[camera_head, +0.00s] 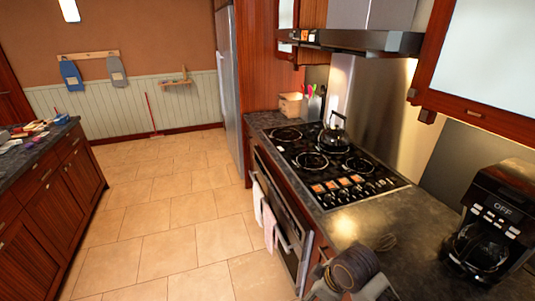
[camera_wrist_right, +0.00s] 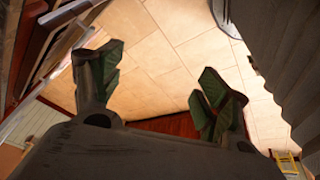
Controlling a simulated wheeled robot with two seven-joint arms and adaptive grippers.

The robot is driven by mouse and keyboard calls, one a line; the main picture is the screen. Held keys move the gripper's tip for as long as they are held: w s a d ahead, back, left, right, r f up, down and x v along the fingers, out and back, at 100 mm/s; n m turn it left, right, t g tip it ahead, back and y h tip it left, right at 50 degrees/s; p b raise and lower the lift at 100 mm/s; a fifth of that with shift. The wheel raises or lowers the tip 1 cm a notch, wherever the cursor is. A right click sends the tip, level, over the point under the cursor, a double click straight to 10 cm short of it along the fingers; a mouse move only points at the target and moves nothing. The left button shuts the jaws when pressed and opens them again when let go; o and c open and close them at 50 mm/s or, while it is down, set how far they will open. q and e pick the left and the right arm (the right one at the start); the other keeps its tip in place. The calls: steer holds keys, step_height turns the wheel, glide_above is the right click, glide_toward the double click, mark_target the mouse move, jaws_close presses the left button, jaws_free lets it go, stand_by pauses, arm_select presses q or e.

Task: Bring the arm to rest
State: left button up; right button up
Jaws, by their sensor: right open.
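My right arm (camera_head: 350,270) shows at the bottom of the head view as a dark ribbed cylinder with grey parts. It is beside the front edge of the counter; I cannot tell whether it touches it. In the wrist view my right gripper (camera_wrist_right: 157,85) is open, its two green-padded fingers wide apart with nothing between them. Tiled floor and a strip of reddish wood show beyond the fingers. My left gripper is not in view.
The counter (camera_head: 450,228) holds a black cooktop (camera_head: 310,150) with a kettle (camera_head: 333,133) and a coffee maker (camera_head: 490,225). Below is an oven front (camera_head: 275,210) with hanging towels (camera_head: 268,222). A wooden cabinet (camera_head: 50,200) stands left. The tiled floor (camera_head: 170,220) between is clear.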

steer(key=s+d+f+m+h, duration=0.2)
steer(key=s+d+f+m, duration=0.2)
steer(key=s+d+m, duration=0.5)
step_height(320, 180, down, 35)
steer(key=s+b, duration=0.2)
steer(key=s+d+f+g, duration=0.1)
steer(key=s+d+f, duration=0.1)
steer(key=s+f, duration=0.8)
steer(key=s+d+f+b, duration=0.1)
steer(key=s+d+f, duration=0.1)
steer(key=s+f, duration=0.9)
steer(key=shift+s+d+g+h, duration=0.2)
steer(key=shift+s+g+h, duration=0.1)
steer(key=shift+s+g, duration=0.1)
stand_by(0.6)
